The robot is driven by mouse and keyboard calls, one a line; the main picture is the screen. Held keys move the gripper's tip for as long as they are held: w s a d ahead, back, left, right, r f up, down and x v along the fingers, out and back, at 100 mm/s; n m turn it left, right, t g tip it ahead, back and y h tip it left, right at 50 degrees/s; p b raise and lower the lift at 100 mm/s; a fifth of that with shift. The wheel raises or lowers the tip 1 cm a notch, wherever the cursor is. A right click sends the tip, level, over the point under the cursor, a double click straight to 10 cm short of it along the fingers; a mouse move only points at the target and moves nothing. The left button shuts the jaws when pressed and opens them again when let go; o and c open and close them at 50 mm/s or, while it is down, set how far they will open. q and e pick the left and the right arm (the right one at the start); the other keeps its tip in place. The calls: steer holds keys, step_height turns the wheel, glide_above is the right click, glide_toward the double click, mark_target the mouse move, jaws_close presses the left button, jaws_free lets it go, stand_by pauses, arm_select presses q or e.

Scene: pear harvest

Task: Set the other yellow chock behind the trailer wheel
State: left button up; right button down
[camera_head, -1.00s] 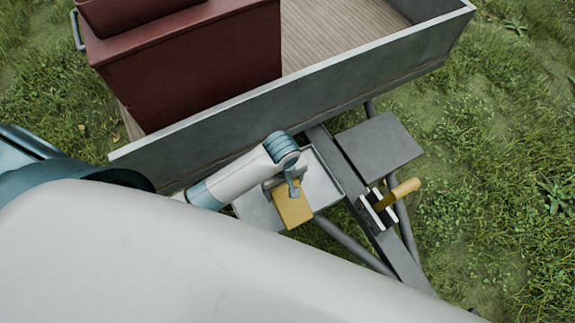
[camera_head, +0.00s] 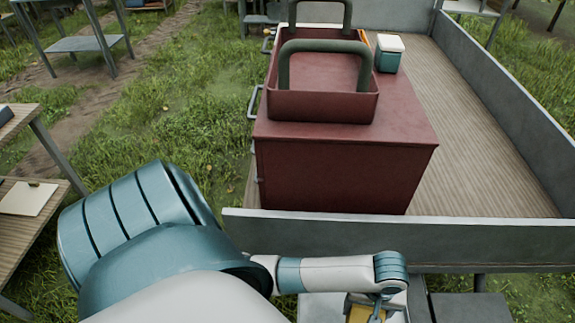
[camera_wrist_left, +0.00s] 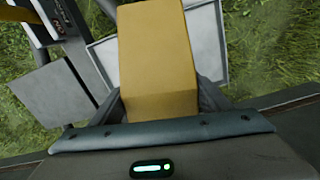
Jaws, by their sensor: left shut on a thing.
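My left gripper (camera_head: 372,305) is at the bottom edge of the head view, in front of the trailer's near wall (camera_head: 440,236). It is shut on a yellow chock (camera_head: 358,314), of which only a small part shows there. In the left wrist view the chock (camera_wrist_left: 155,45) is a large yellow block between the fingers, above a grey tray (camera_wrist_left: 205,45) on the trailer's front frame. I cannot tell whether it touches the tray. No trailer wheel shows, and the other chock is not seen. My right gripper is out of view.
A dark red chest (camera_head: 335,175) stands on the trailer's wooden bed (camera_head: 480,150), with a red tote (camera_head: 325,105) and a small cooler (camera_head: 389,55) on top. A wooden table (camera_head: 30,205) stands at the left. Open grass (camera_head: 170,120) lies between table and trailer.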

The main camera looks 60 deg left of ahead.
arm_select(q)
steer(key=r+m, duration=0.1)
steer(key=r, duration=0.1)
steer(key=w+a+r+m, duration=0.1)
steer(key=r, duration=0.2)
steer(key=w+r+m, duration=0.1)
steer(key=r+m, duration=0.1)
steer(key=r, duration=0.1)
steer(key=shift+w+a+r, duration=0.15)
steer(key=shift+a+r, duration=0.05)
step_height(320, 180, up, 7)
steer(key=s+a+m, duration=0.1)
steer(key=a+m, duration=0.2)
steer(key=m, duration=0.1)
steer(key=shift+s, duration=0.35)
steer(key=shift+r, duration=0.15)
